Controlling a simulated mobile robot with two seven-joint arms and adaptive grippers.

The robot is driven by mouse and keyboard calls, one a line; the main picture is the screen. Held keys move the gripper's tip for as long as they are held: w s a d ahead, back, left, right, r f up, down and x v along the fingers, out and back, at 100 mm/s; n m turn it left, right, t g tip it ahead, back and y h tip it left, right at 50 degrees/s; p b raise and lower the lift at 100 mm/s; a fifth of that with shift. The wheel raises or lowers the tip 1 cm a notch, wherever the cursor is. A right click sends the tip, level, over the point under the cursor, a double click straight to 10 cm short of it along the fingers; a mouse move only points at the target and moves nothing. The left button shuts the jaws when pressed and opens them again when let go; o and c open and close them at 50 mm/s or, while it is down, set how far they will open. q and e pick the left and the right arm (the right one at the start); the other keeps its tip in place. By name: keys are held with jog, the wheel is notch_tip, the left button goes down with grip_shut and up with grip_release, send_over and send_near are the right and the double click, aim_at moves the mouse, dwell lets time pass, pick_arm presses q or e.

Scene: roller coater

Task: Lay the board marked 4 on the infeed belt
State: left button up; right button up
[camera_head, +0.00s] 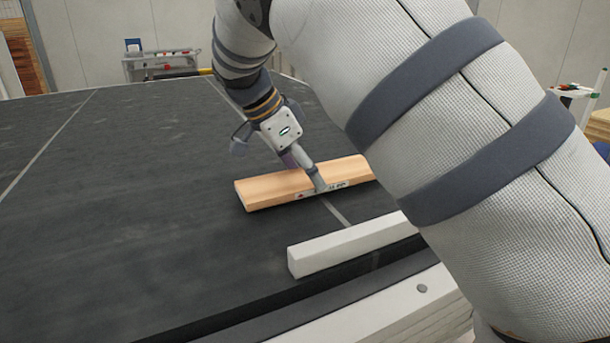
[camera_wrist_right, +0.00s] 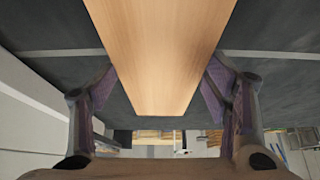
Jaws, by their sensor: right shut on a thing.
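A wooden board (camera_head: 275,189) with a label on its near long edge is at the middle of the dark infeed belt (camera_head: 100,190) in the head view. The label is too small to read. My right gripper (camera_head: 306,178) is shut on the board from above. In the right wrist view the board (camera_wrist_right: 160,55) runs between the two fingers (camera_wrist_right: 160,98), one at each side. I cannot tell whether the board rests on the belt or hangs just above it. Its right end is hidden behind my right arm. My left gripper is not in view.
A white bar (camera_head: 345,243) lies along the belt's near side, in front of the board. A pale rail (camera_head: 400,305) runs along the near edge. The belt's left part is clear. A grey cart (camera_head: 160,65) stands beyond the far edge.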

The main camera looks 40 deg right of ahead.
jog(key=shift+d+f, duration=0.1)
jog(key=shift+f, duration=0.55)
jog(key=o, duration=1.3)
jog(key=shift+f, duration=0.1)
jog(key=shift+o, duration=0.2)
jog(key=v, duration=1.2)
jog(key=shift+b, duration=0.45)
